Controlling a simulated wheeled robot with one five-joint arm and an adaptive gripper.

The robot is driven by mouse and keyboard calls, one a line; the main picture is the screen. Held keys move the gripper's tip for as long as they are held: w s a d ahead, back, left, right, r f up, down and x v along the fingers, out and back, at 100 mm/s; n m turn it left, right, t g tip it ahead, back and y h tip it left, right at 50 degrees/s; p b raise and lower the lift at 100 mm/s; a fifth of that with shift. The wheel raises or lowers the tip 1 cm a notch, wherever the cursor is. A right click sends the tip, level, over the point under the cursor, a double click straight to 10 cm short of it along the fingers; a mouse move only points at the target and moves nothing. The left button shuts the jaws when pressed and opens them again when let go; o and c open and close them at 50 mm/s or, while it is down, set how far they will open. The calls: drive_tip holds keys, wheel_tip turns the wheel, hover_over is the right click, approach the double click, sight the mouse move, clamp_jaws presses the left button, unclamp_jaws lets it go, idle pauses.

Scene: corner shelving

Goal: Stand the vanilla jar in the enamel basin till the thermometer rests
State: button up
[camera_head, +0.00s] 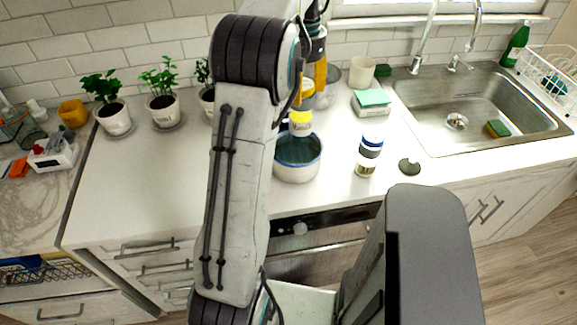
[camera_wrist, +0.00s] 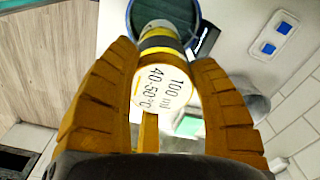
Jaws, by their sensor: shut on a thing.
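My gripper (camera_wrist: 167,58) is shut around a small white jar (camera_wrist: 165,88) with a yellow band; its printing reads "100 ml 40-50°C". I cannot read the word vanilla on it. In the head view, my gripper (camera_head: 309,92) holds this jar (camera_head: 300,123) over the back part of the enamel basin (camera_head: 297,172), a white bowl with a dark blue rim. I cannot tell whether the jar's base touches anything inside. The basin (camera_wrist: 136,25) also shows beyond the jar in the wrist view. I cannot make out a thermometer with certainty.
A white container with a dark blue top (camera_head: 371,146) stands right of the basin. A green-topped box (camera_head: 372,102) and a cream cup (camera_head: 361,72) stand behind. The sink (camera_head: 470,105) is at right, potted plants (camera_head: 113,118) at left.

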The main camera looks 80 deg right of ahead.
sight(296, 130)
drive_tip(key=shift+w+f+b, duration=0.25)
drive_tip(key=shift+f+b, duration=0.3)
drive_tip(key=shift+f, duration=0.2)
drive_tip(key=shift+w+f+b, duration=0.25)
drive_tip(key=shift+f+b, duration=0.25)
drive_tip(key=shift+f, duration=0.2)
drive_tip(key=shift+f+b, duration=0.4)
drive_tip(key=shift+f, duration=4.6)
drive_tip(key=shift+f, duration=0.15)
drive_tip(key=o, duration=1.2)
